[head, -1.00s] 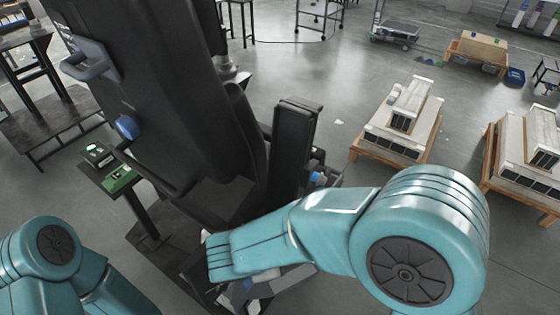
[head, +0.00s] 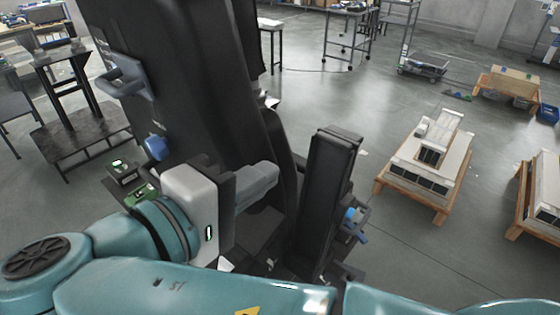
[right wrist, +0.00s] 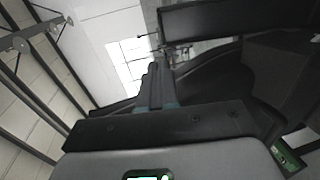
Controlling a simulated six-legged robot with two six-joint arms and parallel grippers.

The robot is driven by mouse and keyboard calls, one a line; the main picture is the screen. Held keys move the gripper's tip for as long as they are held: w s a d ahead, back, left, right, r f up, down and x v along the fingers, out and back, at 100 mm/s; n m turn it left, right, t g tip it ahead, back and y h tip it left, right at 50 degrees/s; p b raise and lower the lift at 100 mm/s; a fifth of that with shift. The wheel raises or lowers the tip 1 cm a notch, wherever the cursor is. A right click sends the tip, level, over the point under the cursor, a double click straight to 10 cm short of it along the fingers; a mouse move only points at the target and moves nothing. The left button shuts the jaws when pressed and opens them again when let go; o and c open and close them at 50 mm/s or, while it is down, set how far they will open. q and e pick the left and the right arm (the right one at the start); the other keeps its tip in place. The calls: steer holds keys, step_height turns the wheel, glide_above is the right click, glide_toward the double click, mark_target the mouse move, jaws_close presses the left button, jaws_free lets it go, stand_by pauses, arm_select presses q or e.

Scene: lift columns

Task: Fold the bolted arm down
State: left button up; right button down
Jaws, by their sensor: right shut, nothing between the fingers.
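The tall black lift column (head: 185,90) fills the left middle of the head view, with a grey handle (head: 125,78) and a blue knob (head: 155,147) on its side. A shorter black upright arm (head: 325,190) stands to its right, with a blue part (head: 355,225) low on its right side. I take it for the bolted arm; its bolt cannot be made out. My right gripper (head: 268,177) is shut and empty in front of the column's lower part, left of that arm. Its fingers (right wrist: 156,85) point toward black parts in the right wrist view. My left gripper is out of view.
Green-topped boxes (head: 130,182) stand left of my right wrist. A wooden pallet with pale blocks (head: 425,165) stands to the right, with another pallet (head: 540,190) at the right edge. A dark stand (head: 75,125) is at the left. The floor between is open.

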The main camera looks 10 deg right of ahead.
mark_target(329, 140)
steer(key=b+x, duration=0.2)
steer(key=x, duration=1)
steer(key=shift+d+f, duration=0.15)
steer(key=shift+d, duration=0.1)
steer(key=shift+w+d+f, duration=0.1)
steer(key=shift+w+d, duration=0.1)
steer(key=shift+w, duration=0.2)
steer(key=shift+s, duration=0.1)
steer(key=shift+s, duration=0.1)
